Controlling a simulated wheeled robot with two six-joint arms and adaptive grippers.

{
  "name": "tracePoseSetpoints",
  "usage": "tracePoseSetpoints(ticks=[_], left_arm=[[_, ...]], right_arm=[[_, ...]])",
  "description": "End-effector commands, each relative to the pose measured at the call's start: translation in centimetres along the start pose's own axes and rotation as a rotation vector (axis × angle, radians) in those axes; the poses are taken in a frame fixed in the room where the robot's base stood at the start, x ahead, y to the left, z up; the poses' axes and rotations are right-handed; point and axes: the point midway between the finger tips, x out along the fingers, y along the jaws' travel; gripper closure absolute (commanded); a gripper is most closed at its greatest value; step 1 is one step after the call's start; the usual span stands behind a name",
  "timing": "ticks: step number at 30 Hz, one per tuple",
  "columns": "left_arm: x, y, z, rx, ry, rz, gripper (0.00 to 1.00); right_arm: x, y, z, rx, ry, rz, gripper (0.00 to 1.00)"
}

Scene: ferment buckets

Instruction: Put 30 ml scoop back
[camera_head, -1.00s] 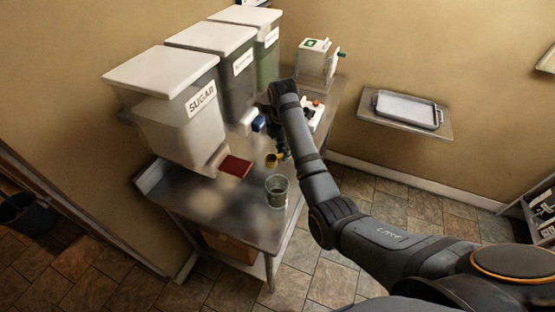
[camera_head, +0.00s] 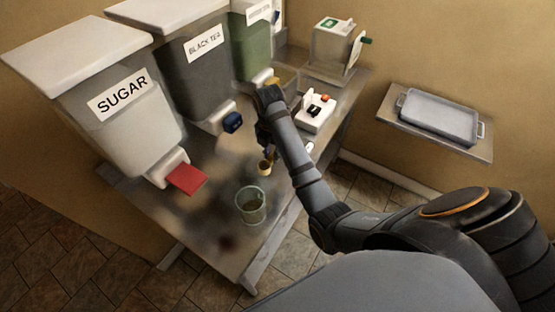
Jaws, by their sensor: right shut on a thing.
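My right gripper (camera_head: 264,146) is over the middle of the metal table, partly hidden by my own forearm. It is shut on a small tan-yellow scoop (camera_head: 265,168), held just above or at the tabletop; I cannot tell which. The scoop's size mark cannot be read. A white holder (camera_head: 316,113) with small red and black pieces in it stands to the right of my right arm. My left gripper is out of view.
Bins labelled SUGAR (camera_head: 130,125) and BLACK TEA (camera_head: 196,75) and a green bin (camera_head: 250,45) line the wall. A clear beaker (camera_head: 251,206) stands near the table's front edge. A white-lidded box (camera_head: 335,47) stands behind. A grey tray (camera_head: 438,115) lies on the wall shelf.

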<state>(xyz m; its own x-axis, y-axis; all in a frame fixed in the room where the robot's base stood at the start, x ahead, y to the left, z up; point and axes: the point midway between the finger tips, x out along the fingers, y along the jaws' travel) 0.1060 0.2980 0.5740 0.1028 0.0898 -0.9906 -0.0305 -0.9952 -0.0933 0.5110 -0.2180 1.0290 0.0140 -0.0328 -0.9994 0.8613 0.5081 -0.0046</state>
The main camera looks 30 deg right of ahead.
Motion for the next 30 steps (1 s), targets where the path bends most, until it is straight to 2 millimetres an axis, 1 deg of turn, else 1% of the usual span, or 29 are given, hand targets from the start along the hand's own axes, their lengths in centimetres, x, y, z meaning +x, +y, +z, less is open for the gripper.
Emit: tracePoseSetpoints(ticks=[1, 2, 3, 4, 6, 10, 13, 18, 20, 22, 25, 27, 30], left_arm=[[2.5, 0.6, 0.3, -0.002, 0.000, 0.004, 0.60], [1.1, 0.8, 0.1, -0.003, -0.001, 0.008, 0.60], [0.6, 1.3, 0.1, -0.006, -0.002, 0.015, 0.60], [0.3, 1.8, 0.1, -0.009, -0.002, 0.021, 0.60], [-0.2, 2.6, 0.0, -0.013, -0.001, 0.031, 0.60], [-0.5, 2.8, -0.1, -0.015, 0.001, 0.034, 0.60], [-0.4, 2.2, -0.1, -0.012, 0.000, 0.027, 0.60], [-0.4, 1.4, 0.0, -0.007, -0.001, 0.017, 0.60], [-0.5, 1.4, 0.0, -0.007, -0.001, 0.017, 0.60], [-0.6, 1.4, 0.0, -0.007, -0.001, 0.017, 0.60], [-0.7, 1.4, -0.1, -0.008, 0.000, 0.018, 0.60], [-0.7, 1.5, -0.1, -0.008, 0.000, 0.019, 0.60], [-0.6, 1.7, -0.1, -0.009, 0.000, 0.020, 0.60]], right_arm=[[1.9, 0.4, 1.4, 0.003, -0.004, 0.000, 1.00], [1.1, 0.7, 2.2, 0.003, -0.004, -0.003, 1.00], [1.3, 0.9, 3.1, 0.003, -0.001, -0.004, 1.00], [1.8, 1.1, 3.7, 0.004, 0.000, -0.005, 1.00], [3.4, 1.5, 4.7, 0.003, 0.003, -0.005, 1.00], [5.8, 2.1, 6.4, 0.003, 0.002, -0.003, 1.00], [6.9, 2.5, 7.0, 0.001, 0.002, -0.001, 1.00], [7.3, 2.6, 7.3, 0.001, 0.001, 0.001, 1.00], [7.7, 2.7, 7.6, 0.002, 0.001, -0.001, 1.00], [9.0, 2.6, 7.5, 0.002, 0.004, -0.003, 1.00], [10.3, 2.7, 7.5, 0.002, 0.002, -0.001, 1.00], [10.7, 2.7, 7.5, 0.001, 0.001, 0.000, 1.00], [10.8, 2.7, 7.5, 0.001, 0.000, 0.001, 1.00]])
